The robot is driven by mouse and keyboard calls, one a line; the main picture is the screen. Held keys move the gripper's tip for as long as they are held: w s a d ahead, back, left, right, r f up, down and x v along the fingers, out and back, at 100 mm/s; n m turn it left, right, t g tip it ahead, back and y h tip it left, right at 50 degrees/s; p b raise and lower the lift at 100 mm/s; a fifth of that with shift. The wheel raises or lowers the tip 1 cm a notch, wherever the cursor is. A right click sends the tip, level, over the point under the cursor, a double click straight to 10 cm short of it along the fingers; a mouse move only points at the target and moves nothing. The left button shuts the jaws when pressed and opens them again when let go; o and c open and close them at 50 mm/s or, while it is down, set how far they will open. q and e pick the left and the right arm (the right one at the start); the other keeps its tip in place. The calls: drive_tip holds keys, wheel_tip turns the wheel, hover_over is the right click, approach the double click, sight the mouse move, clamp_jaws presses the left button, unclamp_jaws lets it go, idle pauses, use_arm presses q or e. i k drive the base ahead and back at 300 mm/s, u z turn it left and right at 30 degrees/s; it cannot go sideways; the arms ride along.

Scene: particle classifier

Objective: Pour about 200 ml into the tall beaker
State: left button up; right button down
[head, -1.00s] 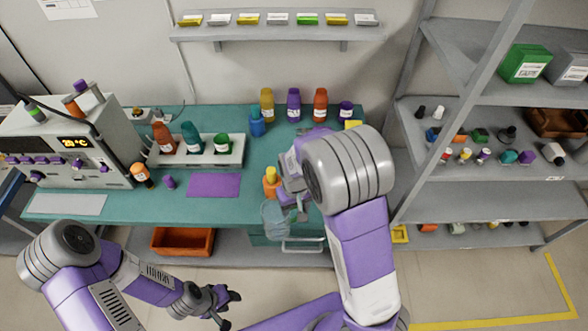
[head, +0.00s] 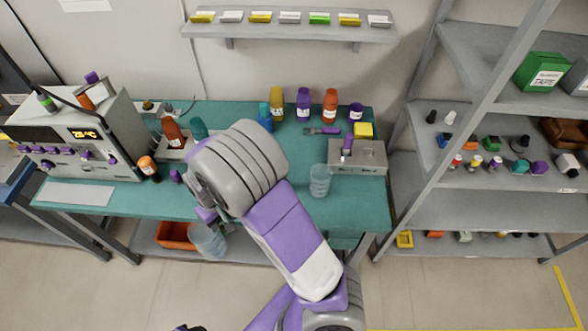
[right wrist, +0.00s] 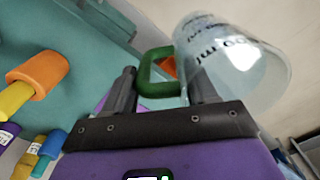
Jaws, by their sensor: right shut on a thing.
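A clear tall beaker (head: 320,180) stands upright on the teal bench, right of my forearm. My right gripper (head: 205,214) is shut on the green handle of a clear measuring jug (head: 208,242), held at the bench's front edge, left of the beaker and well apart from it. The right wrist view shows the jug (right wrist: 235,62) with dark volume print, its handle (right wrist: 158,72) between the fingers (right wrist: 163,90). The jug looks tilted there; its liquid level cannot be made out. Only a small dark tip of my left gripper (head: 182,328) shows at the bottom edge.
A grey block (head: 358,158) holding a purple-topped tool stands behind the beaker. Several bottles (head: 303,104) line the bench's back. An orange-and-yellow item (right wrist: 38,76) lies near the gripper in the right wrist view. The instrument box (head: 85,140) is at left, shelving at right.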

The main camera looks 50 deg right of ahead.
sight(321, 174)
drive_tip(key=u, duration=1.55)
drive_tip(key=k, duration=1.55)
drive_tip(key=z, duration=2.05)
